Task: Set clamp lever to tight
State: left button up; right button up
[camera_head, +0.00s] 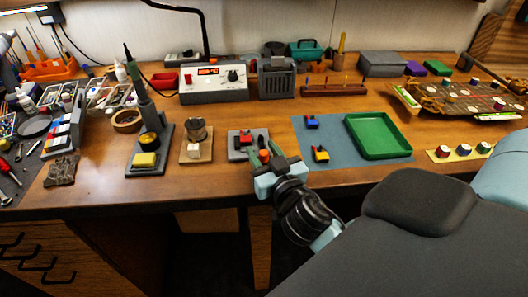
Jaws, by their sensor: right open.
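A small grey fixture (236,142) with a red part on top stands near the front edge of the bench, left of the blue mat. It looks like the clamp. A small orange-red piece (264,156) shows between my right gripper's fingers, and it may be the clamp lever. My right gripper (265,152) is open at the right front side of the fixture and partly hides it. I cannot tell whether the fingers touch it, nor which way the lever is set. My left gripper is not in view.
A blue mat (340,134) with small coloured pieces and a green tray (378,136) lies to the right. A soldering iron stand (150,125) and a wooden-based holder (196,140) stand to the left. A grey soldering station (213,83) is behind. Bare bench shows between them.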

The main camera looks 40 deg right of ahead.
jog(key=shift+s, duration=0.2)
jog(key=shift+c, duration=1.4)
grip_shut()
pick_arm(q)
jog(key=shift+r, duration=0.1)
